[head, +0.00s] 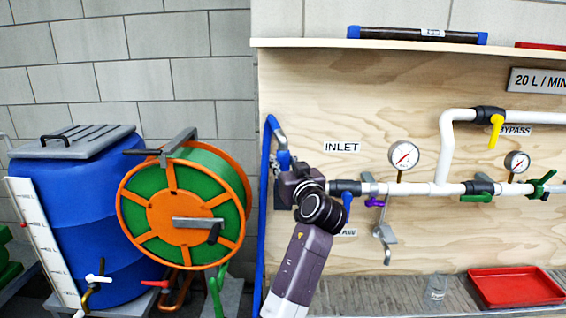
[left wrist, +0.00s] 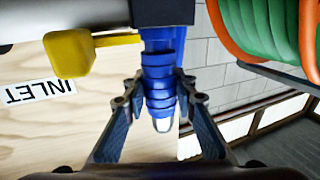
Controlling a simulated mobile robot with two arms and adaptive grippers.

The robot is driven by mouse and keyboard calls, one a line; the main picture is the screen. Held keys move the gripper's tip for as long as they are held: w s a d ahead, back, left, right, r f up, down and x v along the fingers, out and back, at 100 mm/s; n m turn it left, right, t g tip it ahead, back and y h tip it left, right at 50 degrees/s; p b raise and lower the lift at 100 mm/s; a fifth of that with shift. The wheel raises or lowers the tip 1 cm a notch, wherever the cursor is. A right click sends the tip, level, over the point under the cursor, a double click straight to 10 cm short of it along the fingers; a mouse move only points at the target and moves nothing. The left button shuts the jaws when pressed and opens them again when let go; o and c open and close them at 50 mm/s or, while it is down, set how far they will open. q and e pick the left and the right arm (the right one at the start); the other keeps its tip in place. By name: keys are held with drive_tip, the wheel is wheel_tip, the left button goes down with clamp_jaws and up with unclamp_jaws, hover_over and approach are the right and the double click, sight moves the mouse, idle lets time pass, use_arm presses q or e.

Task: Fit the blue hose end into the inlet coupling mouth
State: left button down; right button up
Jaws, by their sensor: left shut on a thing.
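My left gripper (head: 285,168) is at the left end of the inlet pipe, below and left of the INLET label (head: 342,147). In the left wrist view, its two fingers (left wrist: 160,105) stand either side of the ribbed blue hose end (left wrist: 160,72) and are shut on it. The blue hose (head: 266,190) hangs at the panel's left edge. A dark fitting (left wrist: 163,12) meets the top of the blue part in the left wrist view; I cannot tell whether the hose end is inside it. In the head view my gripper hides the coupling mouth. My right gripper is not in view.
A yellow lever (left wrist: 70,53) is close beside the hose end. The orange and green reel (head: 185,205) and blue barrel (head: 85,220) stand left. The pipe (head: 425,188) with gauges and valves runs right. A red tray (head: 515,288) is at lower right.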

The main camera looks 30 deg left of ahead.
sight(285, 168)
use_arm(q)
drive_tip(key=shift+f+b, duration=0.4)
drive_tip(key=shift+f, duration=0.05)
drive_tip(key=c, duration=1.5)
unclamp_jaws()
drive_tip(key=v, duration=0.7)
drive_tip(key=shift+s+d, duration=0.2)
